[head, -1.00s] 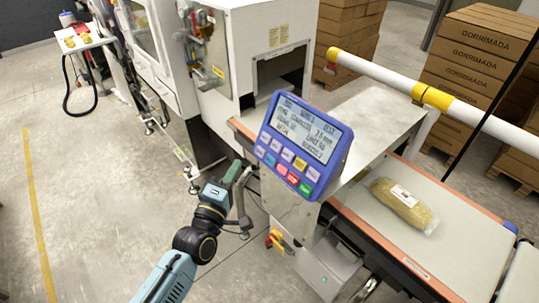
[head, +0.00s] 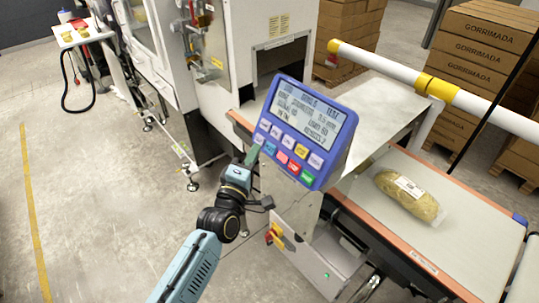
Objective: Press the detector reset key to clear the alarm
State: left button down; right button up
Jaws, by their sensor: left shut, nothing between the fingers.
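The blue detector control panel (head: 305,130) stands tilted above the belt frame in the middle of the head view. Its screen (head: 310,112) shows lines of text too small to read fully. Below the screen are two rows of coloured keys, including a yellow key (head: 301,152), a red key (head: 294,168) and a green key (head: 307,178). The key labels are too small to read, so I cannot tell which is reset. My left gripper (head: 252,155) is shut and empty, its tip at the panel's lower-left edge by the leftmost keys; contact is unclear. My right gripper is out of view.
A bagged product (head: 408,196) lies on the conveyor belt (head: 465,235) to the right. A white and yellow rail (head: 460,97) runs above the belt. A white machine housing (head: 265,20) stands behind the panel. Stacked cartons (head: 480,60) are at the back right. Open floor lies left.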

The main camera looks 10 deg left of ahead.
aim_at(269, 143)
pick_arm(q)
jog(key=shift+w+d+f+b, duration=0.4)
jog(key=shift+w+d, duration=0.15)
jog(key=shift+w, duration=0.15)
dwell(1.1)
dwell(0.5)
jog(key=shift+w+d+f, duration=0.2)
jog(key=shift+w+d, duration=0.05)
jog(key=shift+w, duration=0.05)
jog(key=shift+w+d+f+b, duration=0.2)
jog(key=shift+w+b, duration=0.1)
jog(key=shift+b, duration=0.25)
dwell(0.5)
dwell(0.3)
jog(key=shift+s+a+r+p, duration=0.45)
jog(key=shift+s+p, duration=0.15)
jog(key=shift+p, duration=0.15)
